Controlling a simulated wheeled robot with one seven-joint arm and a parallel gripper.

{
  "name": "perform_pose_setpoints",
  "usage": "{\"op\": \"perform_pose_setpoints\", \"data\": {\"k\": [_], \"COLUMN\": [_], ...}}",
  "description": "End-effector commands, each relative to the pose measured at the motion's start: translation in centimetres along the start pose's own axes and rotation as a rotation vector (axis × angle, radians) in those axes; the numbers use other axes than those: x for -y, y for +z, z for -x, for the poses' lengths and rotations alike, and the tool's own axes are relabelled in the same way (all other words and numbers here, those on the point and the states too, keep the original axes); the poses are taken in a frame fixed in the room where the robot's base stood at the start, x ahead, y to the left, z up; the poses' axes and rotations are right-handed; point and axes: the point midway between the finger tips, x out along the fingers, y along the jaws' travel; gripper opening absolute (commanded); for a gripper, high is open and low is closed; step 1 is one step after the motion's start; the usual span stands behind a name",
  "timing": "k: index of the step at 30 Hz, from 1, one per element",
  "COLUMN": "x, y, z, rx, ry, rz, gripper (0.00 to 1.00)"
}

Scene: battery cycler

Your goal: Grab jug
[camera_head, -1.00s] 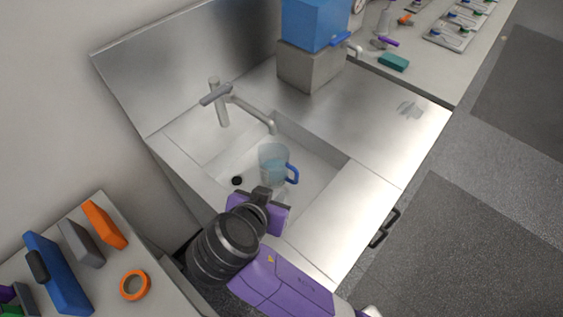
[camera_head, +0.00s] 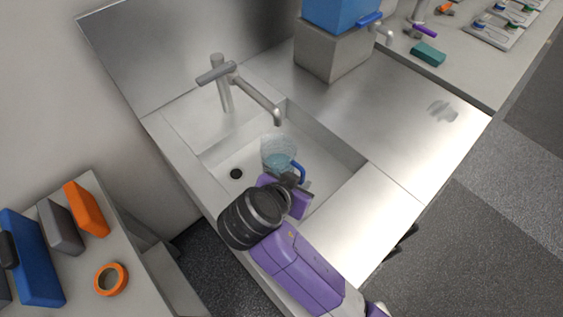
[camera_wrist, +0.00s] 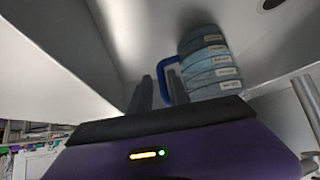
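A clear jug (camera_head: 277,150) with a blue handle (camera_head: 299,172) stands in the sink basin, with bluish contents. In the wrist view the jug (camera_wrist: 211,62) shows white labels on its side, and its blue handle (camera_wrist: 164,68) faces my gripper (camera_wrist: 160,92). My gripper's two dark fingers are apart, with the handle showing between them in that view. I cannot tell whether the fingers touch it. In the head view my gripper (camera_head: 291,180) is at the near side of the jug, and my wrist hides part of the basin there.
The faucet (camera_head: 250,90) reaches over the basin just behind the jug. The sink walls (camera_head: 325,135) surround it closely. A blue container (camera_head: 342,12) with a tap sits on a grey block (camera_head: 333,55). The steel counter (camera_head: 400,120) at right is mostly clear.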

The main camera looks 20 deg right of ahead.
Motion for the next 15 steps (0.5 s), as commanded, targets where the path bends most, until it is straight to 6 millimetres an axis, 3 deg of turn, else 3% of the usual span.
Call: {"op": "perform_pose_setpoints", "data": {"k": [7,15], "x": [0.1,0.2], "y": [-0.1,-0.1], "z": [-3.3,-4.0], "rx": [0.001,0.000], "ry": [0.003,0.000], "rz": [0.000,0.000], "gripper": [0.22,0.22]}}
